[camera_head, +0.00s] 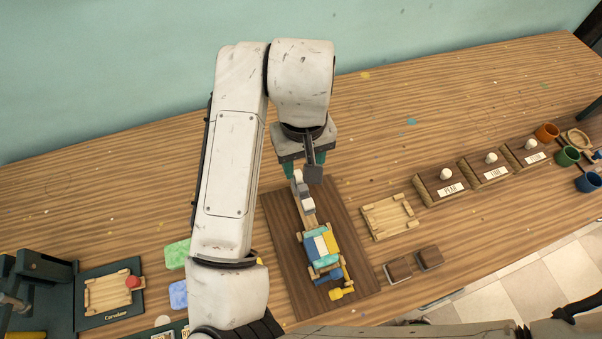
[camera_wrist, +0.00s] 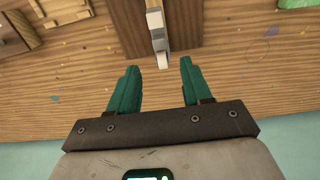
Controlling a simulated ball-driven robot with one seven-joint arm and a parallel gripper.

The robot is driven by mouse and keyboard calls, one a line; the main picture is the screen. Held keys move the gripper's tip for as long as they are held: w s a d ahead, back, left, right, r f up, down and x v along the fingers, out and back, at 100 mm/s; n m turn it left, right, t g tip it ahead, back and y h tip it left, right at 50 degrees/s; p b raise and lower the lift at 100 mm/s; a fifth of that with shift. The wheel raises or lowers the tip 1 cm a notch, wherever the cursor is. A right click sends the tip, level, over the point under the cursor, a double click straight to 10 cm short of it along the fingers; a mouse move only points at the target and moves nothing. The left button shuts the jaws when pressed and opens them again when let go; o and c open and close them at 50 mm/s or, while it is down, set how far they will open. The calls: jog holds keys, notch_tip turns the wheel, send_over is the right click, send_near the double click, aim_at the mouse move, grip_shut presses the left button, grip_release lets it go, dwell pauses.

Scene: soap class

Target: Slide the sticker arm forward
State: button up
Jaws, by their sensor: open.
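The sticker arm (camera_head: 307,204), a narrow wooden piece with white and grey parts, stands out from the far end of a colorful block device (camera_head: 320,245) on a dark wooden board (camera_head: 281,240). My gripper (camera_head: 306,171) is over the arm's far end. In the wrist view my gripper (camera_wrist: 158,68) has its two teal fingers apart, with nothing between them. The grey tip of the sticker arm (camera_wrist: 160,45) lies just beyond the fingertips, roughly centered on the gap. The height between fingers and arm is hard to tell.
A light wooden tray (camera_head: 390,217) and two small brown blocks (camera_head: 398,270) lie right of the board. Several labelled boxes with white knobs (camera_head: 447,174) and colored cups (camera_head: 567,155) stand farther right. A green soap bar (camera_head: 177,254) lies left. The table's far side is mostly clear.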

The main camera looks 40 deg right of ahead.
aim_at(303, 187)
notch_tip(303, 187, down, 10)
jog(key=shift+f+p, duration=0.1)
jog(key=shift+p, duration=0.25)
grip_shut()
dwell(0.5)
